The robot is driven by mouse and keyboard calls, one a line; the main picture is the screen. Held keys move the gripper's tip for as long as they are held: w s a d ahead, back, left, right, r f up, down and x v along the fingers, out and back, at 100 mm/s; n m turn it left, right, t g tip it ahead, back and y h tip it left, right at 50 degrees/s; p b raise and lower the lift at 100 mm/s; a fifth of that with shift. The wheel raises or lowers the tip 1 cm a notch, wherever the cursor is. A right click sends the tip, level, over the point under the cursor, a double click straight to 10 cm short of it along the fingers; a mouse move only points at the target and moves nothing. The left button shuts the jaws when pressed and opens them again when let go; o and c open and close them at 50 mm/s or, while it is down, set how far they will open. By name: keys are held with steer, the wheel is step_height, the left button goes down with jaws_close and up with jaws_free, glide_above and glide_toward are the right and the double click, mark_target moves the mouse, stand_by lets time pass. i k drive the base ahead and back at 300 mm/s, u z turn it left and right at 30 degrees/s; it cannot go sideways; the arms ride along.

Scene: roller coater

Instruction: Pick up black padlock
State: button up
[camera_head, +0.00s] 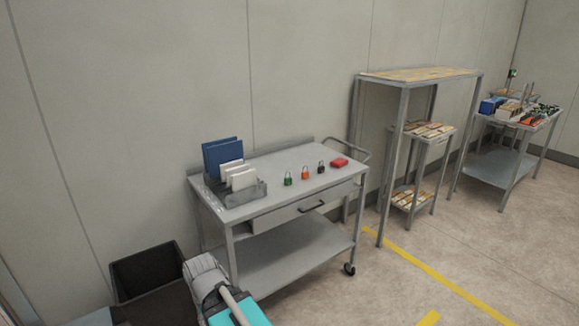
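The black padlock (321,167) stands on the top of the grey metal cart (262,168), towards its right side. It is small in this view, and its shackle points up. An orange-red padlock (305,173) and a green padlock (288,180) stand in a row to its left. Part of my arm shows at the bottom, left of centre, in front of the cart. I see no gripper fingers, and nothing touches the black padlock.
A grey holder (240,194) with blue and white folders stands on the cart's left end. The cart has a drawer with a handle and a lower shelf. A dark bin (146,271) is at lower left. Tall shelving (402,94) stands to the right. The floor front right is open.

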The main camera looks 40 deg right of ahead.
mark_target(320, 169)
steer(key=u, duration=0.05)
steer(key=i, duration=0.75)
steer(key=z, duration=0.55)
steer(key=i, duration=0.8)
steer(key=z, duration=0.7)
steer(key=k, duration=0.9)
steer(key=z, duration=0.15)
steer(key=i, duration=0.55)
